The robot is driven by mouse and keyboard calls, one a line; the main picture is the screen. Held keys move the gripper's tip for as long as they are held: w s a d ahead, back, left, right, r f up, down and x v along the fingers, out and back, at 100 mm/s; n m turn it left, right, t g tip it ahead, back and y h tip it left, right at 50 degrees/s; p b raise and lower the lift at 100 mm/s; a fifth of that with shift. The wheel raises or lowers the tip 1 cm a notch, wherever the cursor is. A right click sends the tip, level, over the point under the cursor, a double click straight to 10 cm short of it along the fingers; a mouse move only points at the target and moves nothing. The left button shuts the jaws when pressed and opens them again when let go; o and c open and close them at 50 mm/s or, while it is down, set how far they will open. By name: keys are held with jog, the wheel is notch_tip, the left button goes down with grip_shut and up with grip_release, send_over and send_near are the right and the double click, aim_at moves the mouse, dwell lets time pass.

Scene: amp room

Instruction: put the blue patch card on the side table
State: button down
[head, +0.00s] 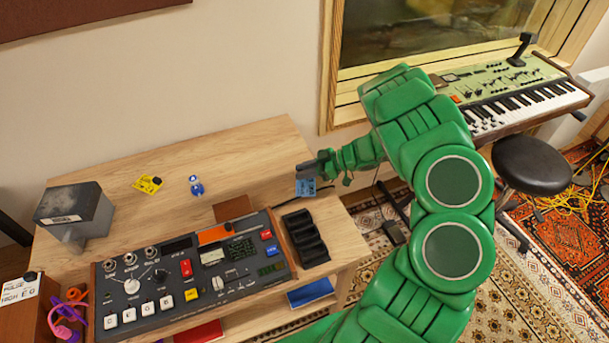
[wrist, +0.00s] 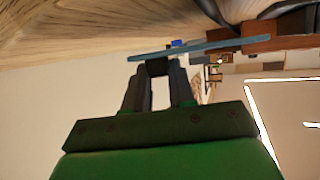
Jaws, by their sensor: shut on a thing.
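The blue patch card (head: 306,187) is in my gripper (head: 318,163), near the right end of the wooden table in the head view. In the wrist view the blue card (wrist: 200,48) shows nearly edge-on across the tips of my gripper (wrist: 157,68), which is shut on it. The card appears to be held above the tabletop; the exact gap cannot be told. I cannot tell whether this wooden table (head: 250,150) is the side table.
A control console (head: 190,270), a black slotted holder (head: 305,238), a grey box (head: 75,213), a yellow card (head: 148,184) and a small blue-and-white figure (head: 196,186) are on the table. A keyboard (head: 510,95) and black stool (head: 532,164) stand right. The table's back middle is clear.

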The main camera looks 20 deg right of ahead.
jog(key=shift+f, duration=1.1)
jog(key=c, duration=0.9)
grip_release()
jog(key=shift+f, duration=0.1)
jog(key=shift+c, duration=0.2)
jog(key=shift+s+d+r, duration=0.1)
jog(key=shift+d+r, duration=0.1)
jog(key=v, duration=1.1)
jog(key=shift+s+d, duration=0.15)
jog(key=shift+d, duration=0.05)
jog(key=shift+r, duration=0.1)
